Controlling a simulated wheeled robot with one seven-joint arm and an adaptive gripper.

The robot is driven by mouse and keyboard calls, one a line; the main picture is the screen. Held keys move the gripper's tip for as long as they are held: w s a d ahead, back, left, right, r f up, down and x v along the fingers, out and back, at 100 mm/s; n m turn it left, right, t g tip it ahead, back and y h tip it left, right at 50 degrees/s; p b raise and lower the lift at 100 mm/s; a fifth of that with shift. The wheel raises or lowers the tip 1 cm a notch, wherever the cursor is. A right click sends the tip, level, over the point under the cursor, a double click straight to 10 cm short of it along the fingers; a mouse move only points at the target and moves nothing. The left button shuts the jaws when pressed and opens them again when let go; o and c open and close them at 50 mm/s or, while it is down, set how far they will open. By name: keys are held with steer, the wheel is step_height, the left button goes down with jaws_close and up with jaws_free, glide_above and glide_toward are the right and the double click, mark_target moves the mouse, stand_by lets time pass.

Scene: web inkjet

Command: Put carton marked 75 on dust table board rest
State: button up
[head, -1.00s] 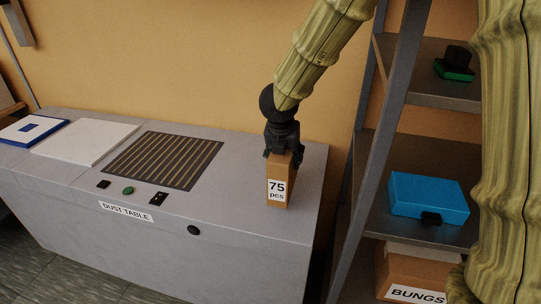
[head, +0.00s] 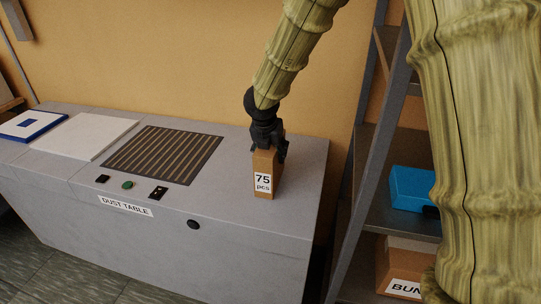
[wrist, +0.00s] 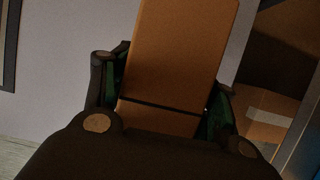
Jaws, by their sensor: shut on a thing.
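The brown carton (head: 264,183) carries a white label reading "75 pcs". It is upright at the right end of the grey dust table (head: 295,190); I cannot tell whether its base touches the top. My gripper (head: 268,150) points down and is shut on the carton's upper part. In the wrist view the carton (wrist: 180,55) stands between the green-padded fingers of my gripper (wrist: 165,112). A flat white slab (head: 84,135) lies on the table's left part, left of the dark slatted grille (head: 163,155). No marking names the board rest.
A blue-and-white flat item (head: 32,126) lies at the table's far left. Small controls (head: 128,185) line the front edge. At right, a metal shelf holds a blue case (head: 410,187) above a labelled carton (head: 398,262). The tabletop between grille and carton is clear.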

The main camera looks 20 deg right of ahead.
steer(key=o, duration=1.4)
steer(key=shift+r, duration=0.1)
steer(key=v, duration=1.2)
steer(key=shift+s+b, duration=0.1)
steer(key=shift+b, duration=0.2)
steer(key=shift+a, duration=0.1)
